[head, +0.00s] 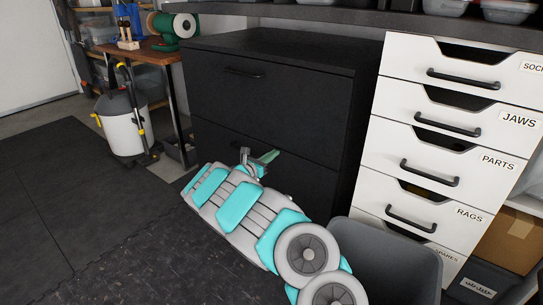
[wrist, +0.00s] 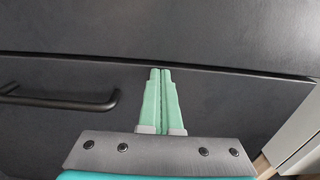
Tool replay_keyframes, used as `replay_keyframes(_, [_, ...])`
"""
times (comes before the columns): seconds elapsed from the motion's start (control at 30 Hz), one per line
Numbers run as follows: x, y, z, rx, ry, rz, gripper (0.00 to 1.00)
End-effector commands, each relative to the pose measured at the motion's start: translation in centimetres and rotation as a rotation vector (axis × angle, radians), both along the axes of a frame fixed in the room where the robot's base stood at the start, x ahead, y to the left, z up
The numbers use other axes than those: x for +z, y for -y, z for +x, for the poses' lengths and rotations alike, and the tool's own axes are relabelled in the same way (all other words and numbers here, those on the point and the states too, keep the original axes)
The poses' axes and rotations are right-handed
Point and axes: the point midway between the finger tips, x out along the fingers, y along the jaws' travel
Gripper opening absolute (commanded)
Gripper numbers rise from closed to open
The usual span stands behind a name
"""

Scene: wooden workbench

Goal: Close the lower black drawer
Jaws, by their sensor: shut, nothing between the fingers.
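The black cabinet (head: 352,110) has an upper drawer (head: 225,95) and a lower drawer (head: 212,137). The upper drawer looks flush. The lower drawer's front (wrist: 225,105) fills much of the wrist view, with a dark seam above it. It looks near flush, but I cannot tell whether a small gap is left. Its black bar handle (wrist: 60,101) is left of my fingers. My gripper (head: 270,156) is shut and empty, with its green fingertips (wrist: 160,70) at the drawer's upper edge. Contact is not clear. My arm hides much of the drawer in the head view.
A white drawer unit (head: 372,160) with labelled drawers stands right of the cabinet. A grey bin (head: 395,250) is in front of it. A white canister (head: 122,125) and a wooden bench (head: 150,50) are at left. Dark floor (head: 60,210) at left is clear.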

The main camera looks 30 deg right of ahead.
Motion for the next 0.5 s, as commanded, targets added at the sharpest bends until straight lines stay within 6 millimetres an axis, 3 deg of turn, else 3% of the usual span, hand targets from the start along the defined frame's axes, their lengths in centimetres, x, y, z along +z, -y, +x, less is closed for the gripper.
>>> replay_keyframes(0.17, [0.5, -0.8, -0.2, 0.006, 0.004, -0.002, 0.00])
replay_keyframes(0.5, [0.4, -7.0, -2.8, 0.005, 0.001, -0.006, 0.00])
